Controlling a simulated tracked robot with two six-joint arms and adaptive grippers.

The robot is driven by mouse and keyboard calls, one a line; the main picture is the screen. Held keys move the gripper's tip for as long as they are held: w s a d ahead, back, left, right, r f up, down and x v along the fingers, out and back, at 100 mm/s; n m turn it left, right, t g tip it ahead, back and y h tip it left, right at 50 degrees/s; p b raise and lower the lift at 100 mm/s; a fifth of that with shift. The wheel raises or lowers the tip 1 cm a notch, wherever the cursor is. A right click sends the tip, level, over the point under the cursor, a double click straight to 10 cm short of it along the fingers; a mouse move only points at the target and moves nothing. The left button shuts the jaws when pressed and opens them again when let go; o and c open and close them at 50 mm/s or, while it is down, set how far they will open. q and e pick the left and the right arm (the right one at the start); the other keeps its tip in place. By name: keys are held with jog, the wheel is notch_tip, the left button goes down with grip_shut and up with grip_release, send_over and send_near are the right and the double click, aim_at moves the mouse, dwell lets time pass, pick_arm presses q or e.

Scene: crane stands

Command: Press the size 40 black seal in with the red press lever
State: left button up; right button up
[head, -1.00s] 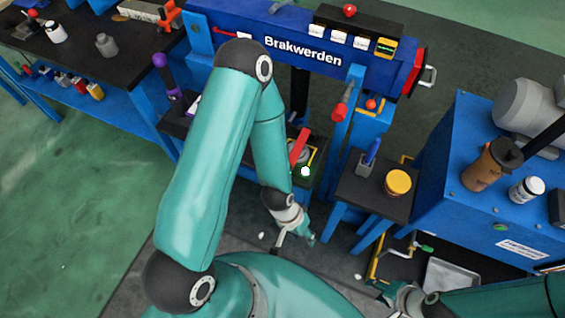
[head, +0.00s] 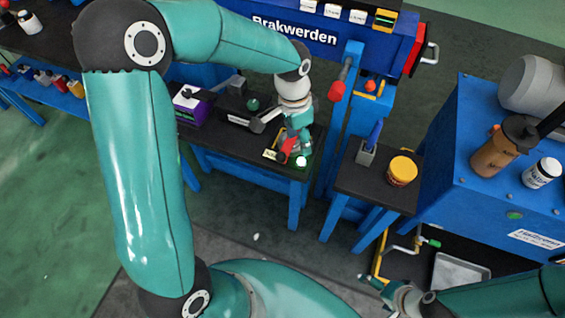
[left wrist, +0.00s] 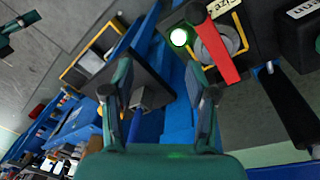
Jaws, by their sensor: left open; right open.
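A red lever (head: 288,145) stands at the front of the black bench, partly hidden behind my left gripper (head: 296,150). In the left wrist view the red lever (left wrist: 214,48) lies across a round grey seat (left wrist: 208,47), beside a lit white-green lamp (left wrist: 179,38) and a label whose text is only partly readable. My left gripper also shows in the left wrist view (left wrist: 165,95); it is open and empty, with the lever beyond and to the right of its fingers. I cannot make out a black seal. My right gripper (head: 385,290) is open, low at the right.
A small black stand (head: 375,190) to the right carries a yellow-lidded jar (head: 402,171) and a blue-handled tool (head: 373,135). A blue post with a red-tipped handle (head: 338,90) rises behind. A purple box (head: 190,104) sits on the bench's left. A blue cabinet (head: 460,150) stands at right.

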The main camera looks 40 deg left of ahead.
pick_arm(q)
notch_tip(320, 180, up, 6)
jog(key=y+b, duration=0.1)
send_over(282, 154)
jog(key=m, duration=0.1)
notch_tip(282, 154, down, 16)
jog(key=b, duration=0.3)
jog(key=shift+a, duration=0.1)
pick_arm(e)
notch_tip(282, 154, down, 5)
jog(key=shift+f, duration=0.1)
pick_arm(q)
grip_shut()
